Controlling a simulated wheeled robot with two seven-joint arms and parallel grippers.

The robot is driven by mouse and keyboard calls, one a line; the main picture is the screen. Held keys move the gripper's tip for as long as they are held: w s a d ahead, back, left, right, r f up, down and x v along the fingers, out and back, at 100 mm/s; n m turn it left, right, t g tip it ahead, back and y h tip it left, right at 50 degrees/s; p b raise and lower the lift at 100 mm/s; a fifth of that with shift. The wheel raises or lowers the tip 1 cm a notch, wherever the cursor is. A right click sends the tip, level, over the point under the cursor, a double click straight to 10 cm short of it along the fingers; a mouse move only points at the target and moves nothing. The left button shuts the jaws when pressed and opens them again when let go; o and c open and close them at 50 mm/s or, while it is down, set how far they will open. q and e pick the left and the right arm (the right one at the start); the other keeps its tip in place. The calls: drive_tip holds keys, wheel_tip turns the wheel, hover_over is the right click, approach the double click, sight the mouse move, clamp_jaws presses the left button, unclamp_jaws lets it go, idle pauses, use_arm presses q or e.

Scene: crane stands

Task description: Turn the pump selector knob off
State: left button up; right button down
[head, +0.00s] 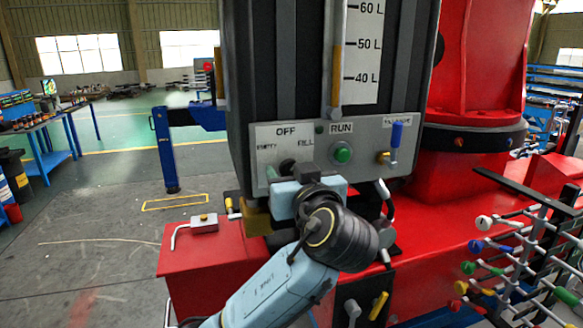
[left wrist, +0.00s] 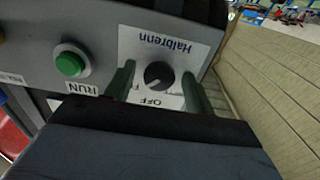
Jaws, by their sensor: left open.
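The selector knob (left wrist: 158,75) is round and dark, on a light label plate marked OFF, with FILL to one side. It shows upside down in the left wrist view, with a small pale mark toward the lower left; I cannot tell its exact setting. In the head view the knob (head: 287,165) is partly hidden behind my left gripper (head: 284,178). My left gripper (left wrist: 160,88) is open, with one finger on each side of the knob. Gaps show between knob and fingers. My right gripper is not in view.
A green RUN button (head: 342,153) and a blue-handled valve (head: 396,140) are right of the knob on the grey panel (head: 365,168). A red base (head: 210,255) with a small lever box (head: 203,223) lies below. A rack of coloured-knob rods (head: 500,260) stands at right.

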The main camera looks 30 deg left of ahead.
use_arm(q)
drive_tip(key=shift+w+a, duration=0.1)
drive_tip(key=shift+w, duration=0.05)
drive_tip(key=shift+c, duration=0.3)
drive_tip(key=c, duration=0.9)
drive_tip(key=shift+f+b, duration=0.1)
drive_tip(key=shift+b, duration=0.3)
drive_tip(key=shift+n+b, duration=4.4)
drive_tip(key=shift+b, duration=1.35)
